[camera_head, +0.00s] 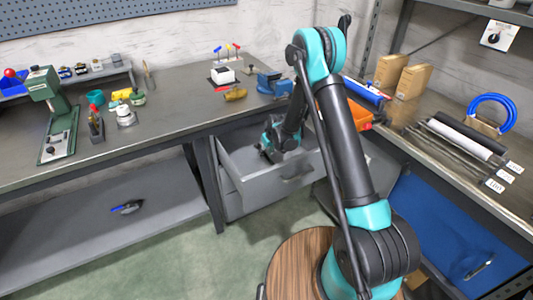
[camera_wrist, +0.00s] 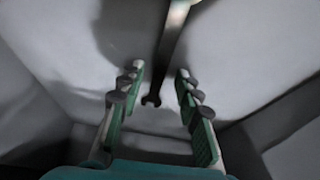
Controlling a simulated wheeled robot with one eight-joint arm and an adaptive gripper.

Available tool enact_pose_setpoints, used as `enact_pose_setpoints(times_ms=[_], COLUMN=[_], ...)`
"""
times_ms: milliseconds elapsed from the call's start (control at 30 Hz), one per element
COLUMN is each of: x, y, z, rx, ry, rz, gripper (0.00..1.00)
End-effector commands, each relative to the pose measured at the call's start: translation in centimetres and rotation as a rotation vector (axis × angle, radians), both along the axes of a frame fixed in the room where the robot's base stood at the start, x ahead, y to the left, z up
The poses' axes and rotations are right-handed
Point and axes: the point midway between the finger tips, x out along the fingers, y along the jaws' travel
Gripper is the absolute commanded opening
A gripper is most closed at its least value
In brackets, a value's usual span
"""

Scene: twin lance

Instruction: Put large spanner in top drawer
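The top drawer (camera_head: 262,184) is pulled open under the workbench in the head view. My gripper (camera_head: 268,153) reaches down into it. In the wrist view my gripper (camera_wrist: 160,77) has its two green-padded fingers spread apart. A dark spanner (camera_wrist: 168,52) shows beyond and between the fingertips, with its open jaw end towards me and a lighter far end at the top edge. The fingers do not appear to touch it. It seems to be inside the grey drawer (camera_wrist: 235,50), but I cannot tell whether it lies flat on the floor. The spanner is not distinguishable in the head view.
The workbench (camera_head: 165,125) above the drawer carries a green drill press (camera_head: 48,100), a blue vise (camera_head: 272,82) and small tools. A side bench (camera_head: 415,112) stands at the right. A small tool (camera_head: 127,207) lies on the lower shelf.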

Motion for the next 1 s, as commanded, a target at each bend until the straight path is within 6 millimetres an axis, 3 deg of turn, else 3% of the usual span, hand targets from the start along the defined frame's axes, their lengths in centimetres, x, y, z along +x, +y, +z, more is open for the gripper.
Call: enact_pose_setpoints(times_ms=[633,1000], x=[-3.2,-3.9], y=[-2.1,-2.6], z=[9.0,11.1], rx=[0.0,0.0], ry=[0.0,0.0], rz=[0.0,0.0], gripper=[0.34,0.34])
